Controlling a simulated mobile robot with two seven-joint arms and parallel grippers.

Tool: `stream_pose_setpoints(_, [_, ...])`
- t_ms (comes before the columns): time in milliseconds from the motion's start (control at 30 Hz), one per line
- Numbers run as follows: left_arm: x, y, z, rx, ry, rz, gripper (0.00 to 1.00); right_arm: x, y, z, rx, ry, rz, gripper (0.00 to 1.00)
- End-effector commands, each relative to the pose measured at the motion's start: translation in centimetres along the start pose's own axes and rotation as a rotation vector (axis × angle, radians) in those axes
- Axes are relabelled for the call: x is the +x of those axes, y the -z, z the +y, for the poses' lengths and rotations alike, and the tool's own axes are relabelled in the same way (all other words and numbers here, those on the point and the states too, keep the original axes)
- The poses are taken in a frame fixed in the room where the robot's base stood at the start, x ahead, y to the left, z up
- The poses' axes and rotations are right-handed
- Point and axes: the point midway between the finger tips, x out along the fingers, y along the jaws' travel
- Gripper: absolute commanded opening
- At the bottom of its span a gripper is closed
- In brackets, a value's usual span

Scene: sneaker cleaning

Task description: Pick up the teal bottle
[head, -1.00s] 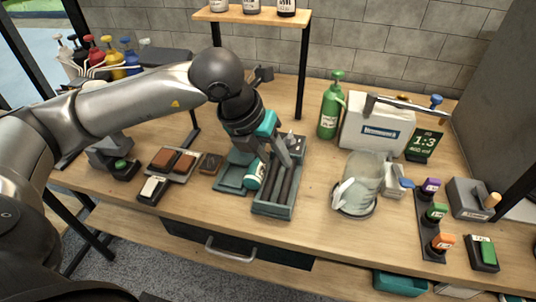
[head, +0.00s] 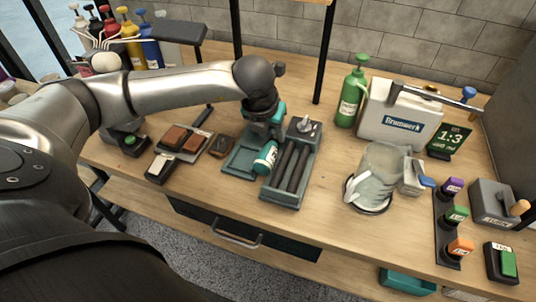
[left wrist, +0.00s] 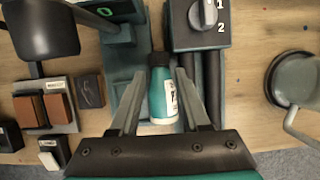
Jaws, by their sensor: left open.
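The teal bottle (head: 266,158) has a white label and a dark cap. It lies at the teal tray (head: 238,163), close against the left side of the roller box (head: 284,196). In the left wrist view the bottle (left wrist: 162,98) shows between the two spread fingers. My left gripper (left wrist: 158,78) is open, with one finger on each side of the bottle; whether either touches it I cannot tell. In the head view the left gripper (head: 264,128) is above the cap end of the bottle, its fingertips partly hidden. My right gripper is not in view.
The roller box with its dial stands right beside the bottle. Brown brushes (head: 178,138) lie to the left. A green bottle (head: 351,95), a white case (head: 400,117) and a clear pitcher (head: 378,175) stand to the right. Bare table lies between box and pitcher.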

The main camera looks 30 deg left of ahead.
Motion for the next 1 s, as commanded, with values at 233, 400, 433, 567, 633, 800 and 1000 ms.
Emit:
stream_pose_setpoints(233, [3.8, 0.3, 0.1, -0.002, 0.000, 0.003, 0.47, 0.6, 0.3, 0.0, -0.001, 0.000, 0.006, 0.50])
stream_pose_setpoints(400, [4.7, 0.3, 0.1, 0.000, 0.001, 0.001, 0.47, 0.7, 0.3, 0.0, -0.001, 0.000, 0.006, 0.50])
stream_pose_setpoints(433, [4.7, 0.3, 0.1, 0.000, 0.001, 0.001, 0.47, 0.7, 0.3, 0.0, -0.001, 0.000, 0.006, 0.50])
stream_pose_setpoints(567, [4.7, 0.2, 0.1, 0.000, 0.001, 0.001, 0.47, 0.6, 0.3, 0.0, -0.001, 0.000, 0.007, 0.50])
stream_pose_setpoints(633, [4.7, 0.2, 0.1, 0.000, 0.001, 0.001, 0.43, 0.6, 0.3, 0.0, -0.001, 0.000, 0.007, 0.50])
stream_pose_setpoints(800, [4.7, 0.2, 0.1, 0.000, 0.001, 0.001, 0.24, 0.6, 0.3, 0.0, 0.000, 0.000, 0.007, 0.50])
stream_pose_setpoints(1000, [4.7, 0.2, 0.1, 0.000, 0.001, 0.001, 0.01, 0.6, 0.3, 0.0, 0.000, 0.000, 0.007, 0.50])
